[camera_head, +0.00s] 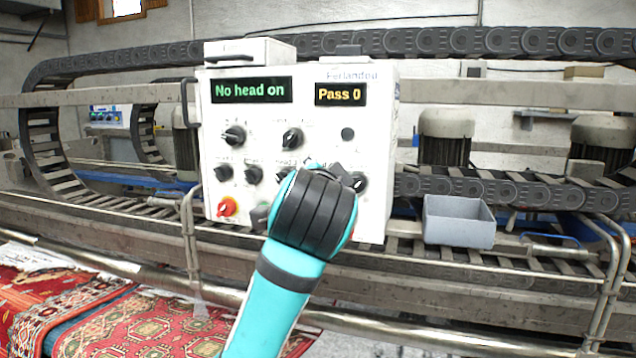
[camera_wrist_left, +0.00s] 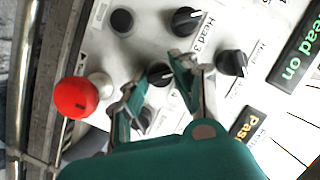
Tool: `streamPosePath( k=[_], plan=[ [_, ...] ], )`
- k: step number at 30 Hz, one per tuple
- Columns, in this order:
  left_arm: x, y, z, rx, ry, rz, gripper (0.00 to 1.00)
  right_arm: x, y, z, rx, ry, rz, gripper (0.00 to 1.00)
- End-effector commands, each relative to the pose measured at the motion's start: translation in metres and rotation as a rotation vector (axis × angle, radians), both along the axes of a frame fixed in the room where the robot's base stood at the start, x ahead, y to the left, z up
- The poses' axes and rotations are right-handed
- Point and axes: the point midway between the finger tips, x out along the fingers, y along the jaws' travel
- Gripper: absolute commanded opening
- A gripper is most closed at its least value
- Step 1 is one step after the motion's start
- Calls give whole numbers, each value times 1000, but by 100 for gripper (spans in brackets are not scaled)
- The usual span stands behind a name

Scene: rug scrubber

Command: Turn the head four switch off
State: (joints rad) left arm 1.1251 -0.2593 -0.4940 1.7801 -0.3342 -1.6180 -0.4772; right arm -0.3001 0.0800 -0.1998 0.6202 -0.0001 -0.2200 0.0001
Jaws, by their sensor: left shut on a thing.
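The white control panel (camera_head: 300,125) stands in the middle of the head view. My left gripper (camera_head: 335,175) is at its lower right, and the wrist hides the switch there in the head view. In the left wrist view, the fingers of my left gripper (camera_wrist_left: 158,88) are around a dark knob (camera_wrist_left: 160,74), the head four switch, partly hidden by them. The knob (camera_wrist_left: 185,20) by the "Head 3" label is beside it, free of the fingers. The panel display (camera_head: 251,90) reads "No head on". My right gripper is not in view.
A red round button (camera_wrist_left: 75,97) is left of the fingers in the left wrist view. An orange-red switch (camera_head: 227,207) is at the panel's lower left. A grey bin (camera_head: 459,222) is to the right. Metal rails and a patterned rug (camera_head: 150,325) are in front.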

Motion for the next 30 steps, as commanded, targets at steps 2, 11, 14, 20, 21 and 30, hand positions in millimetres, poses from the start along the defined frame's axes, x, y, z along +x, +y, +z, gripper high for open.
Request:
streamPosePath(
  k=[2, 11, 14, 20, 21, 30],
  plan=[
    [0, -1, -3, -8, 11, -1, 0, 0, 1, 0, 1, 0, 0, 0],
    [0, -1, -3, -11, 12, -1, 0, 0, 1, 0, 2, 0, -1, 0],
    [0, -1, -3, -11, 12, -1, 28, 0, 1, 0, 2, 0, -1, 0],
    [0, -1, -2, -11, 8, -1, 49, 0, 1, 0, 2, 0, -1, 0],
    [0, -1, -2, -11, 8, -2, 49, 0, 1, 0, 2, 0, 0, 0],
    [-8, 0, 1, -11, 4, -1, 49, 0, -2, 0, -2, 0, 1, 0]
  ],
)
